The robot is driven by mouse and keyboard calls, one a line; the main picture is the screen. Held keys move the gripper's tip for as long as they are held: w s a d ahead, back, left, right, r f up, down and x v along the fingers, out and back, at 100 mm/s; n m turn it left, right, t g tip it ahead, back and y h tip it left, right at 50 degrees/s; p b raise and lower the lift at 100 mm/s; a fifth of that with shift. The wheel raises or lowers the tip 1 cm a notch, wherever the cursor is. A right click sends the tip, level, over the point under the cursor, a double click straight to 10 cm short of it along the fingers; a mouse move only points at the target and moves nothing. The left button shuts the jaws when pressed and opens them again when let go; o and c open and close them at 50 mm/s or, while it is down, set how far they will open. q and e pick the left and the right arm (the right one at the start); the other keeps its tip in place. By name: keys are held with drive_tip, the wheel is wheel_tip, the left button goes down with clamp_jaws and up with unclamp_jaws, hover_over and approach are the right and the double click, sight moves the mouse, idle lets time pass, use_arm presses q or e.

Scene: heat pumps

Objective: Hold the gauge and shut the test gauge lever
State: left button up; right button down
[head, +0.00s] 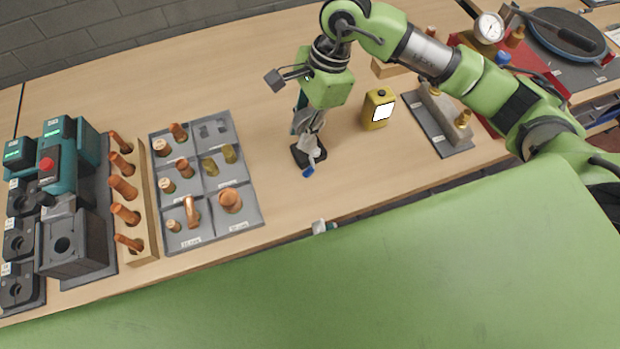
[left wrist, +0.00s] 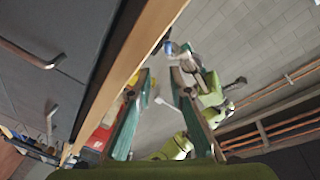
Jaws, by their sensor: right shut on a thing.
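My right gripper (head: 310,122) points down over the bench and is shut on the test gauge (head: 311,143), which stands on a small black base (head: 298,155). The gripper hides most of the gauge and I cannot read its face. A blue-ended lever (head: 308,172) sticks out towards the table's front edge; its blue end (left wrist: 169,47) also shows in the left wrist view. My left gripper (left wrist: 161,72) is open and empty below the bench edge, its teal fingers apart, with the lever beyond the tips. In the head view only a small part of it shows at the front edge.
A yellow can (head: 378,108) stands right of the gauge. A grey tray (head: 255,205) of copper fittings lies left. A grey plate with brass fittings (head: 440,125) is at the right. My green arm covers the foreground. Bare bench lies behind the gauge.

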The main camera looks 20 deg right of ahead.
sight(310, 189)
use_arm(q)
drive_tip(key=shift+n+y, duration=0.3)
drive_tip(key=shift+n, duration=0.2)
drive_tip(key=w, duration=1.2)
drive_tip(key=shift+d+r, duration=0.2)
drive_tip(key=shift+d, duration=0.1)
drive_tip(key=shift+c, duration=0.4)
clamp_jaws()
